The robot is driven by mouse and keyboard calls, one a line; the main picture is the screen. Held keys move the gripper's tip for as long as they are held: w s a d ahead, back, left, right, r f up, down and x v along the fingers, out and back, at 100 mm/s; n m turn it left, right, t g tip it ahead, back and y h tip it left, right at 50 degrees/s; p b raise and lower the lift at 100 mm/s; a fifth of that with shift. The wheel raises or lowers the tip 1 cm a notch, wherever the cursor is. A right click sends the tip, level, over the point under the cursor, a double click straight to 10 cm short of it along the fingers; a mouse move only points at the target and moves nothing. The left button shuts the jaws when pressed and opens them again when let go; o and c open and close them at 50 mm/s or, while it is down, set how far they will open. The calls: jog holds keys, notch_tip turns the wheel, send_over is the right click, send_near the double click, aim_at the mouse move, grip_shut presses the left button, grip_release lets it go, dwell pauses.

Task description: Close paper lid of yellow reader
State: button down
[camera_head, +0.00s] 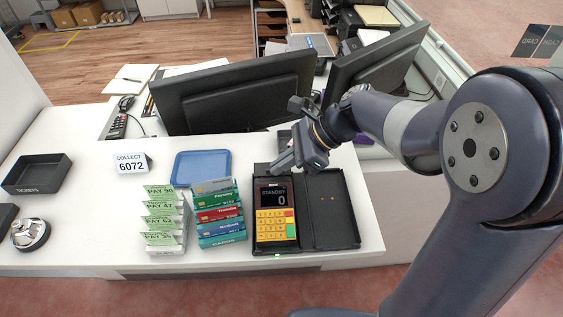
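The yellow reader (276,222) is a dark card terminal with yellow keys, one red and one green key, and a screen reading "STANDBY 0". It sits on the white counter, screen up. A dark flap-like part (262,169) shows at its far end, which may be the paper lid; I cannot tell how far open it is. My gripper (281,166) is just above the reader's far end, pointing down and left, and partly hides that area. Whether its fingers touch anything is not clear. The gap between them is not visible.
A flat black panel (331,207) lies right beside the reader. Card racks (218,212) and pay slips (162,217) stand to the left, with a blue tray (201,167) behind. Monitors (235,93) rise behind the gripper.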

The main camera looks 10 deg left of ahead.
jog(key=c, duration=1.6)
grip_release()
jog(key=shift+c, duration=0.2)
jog(key=v, duration=1.1)
jog(key=shift+f, duration=0.1)
